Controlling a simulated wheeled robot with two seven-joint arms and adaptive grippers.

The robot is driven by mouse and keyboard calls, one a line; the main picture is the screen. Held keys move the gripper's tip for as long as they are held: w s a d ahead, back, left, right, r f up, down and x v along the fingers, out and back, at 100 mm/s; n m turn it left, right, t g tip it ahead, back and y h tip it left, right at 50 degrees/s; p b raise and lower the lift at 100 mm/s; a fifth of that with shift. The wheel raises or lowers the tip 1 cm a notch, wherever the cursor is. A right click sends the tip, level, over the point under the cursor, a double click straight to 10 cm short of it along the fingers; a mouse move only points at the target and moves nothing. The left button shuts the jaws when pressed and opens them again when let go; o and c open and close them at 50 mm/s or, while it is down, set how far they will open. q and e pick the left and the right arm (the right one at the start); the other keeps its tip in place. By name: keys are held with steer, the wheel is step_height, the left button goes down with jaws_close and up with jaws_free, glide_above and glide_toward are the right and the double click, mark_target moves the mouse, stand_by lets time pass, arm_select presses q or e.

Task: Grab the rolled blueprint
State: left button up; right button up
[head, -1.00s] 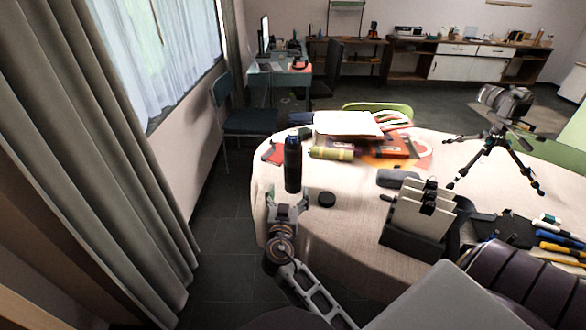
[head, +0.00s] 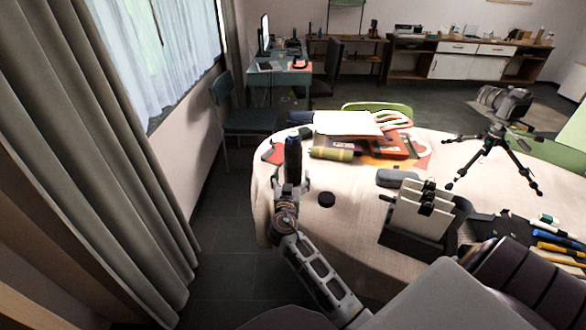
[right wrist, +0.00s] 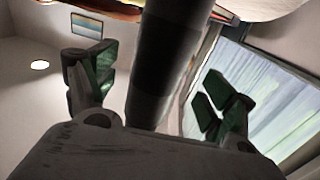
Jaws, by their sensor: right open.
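I cannot tell for certain which thing is the rolled blueprint. A green and yellow roll (head: 332,154) lies flat at the table's left back, in front of a stack of white paper. A dark upright cylinder with a blue upper part (head: 293,150), like a bottle, stands at the left edge. My right gripper (head: 291,188) is at this cylinder, hiding its lower part. In the right wrist view the dark cylinder (right wrist: 160,65) passes between the spread fingers of the open right gripper (right wrist: 157,80), with gaps on both sides. My left gripper is not in view.
A curtain (head: 95,150) hangs at the left.

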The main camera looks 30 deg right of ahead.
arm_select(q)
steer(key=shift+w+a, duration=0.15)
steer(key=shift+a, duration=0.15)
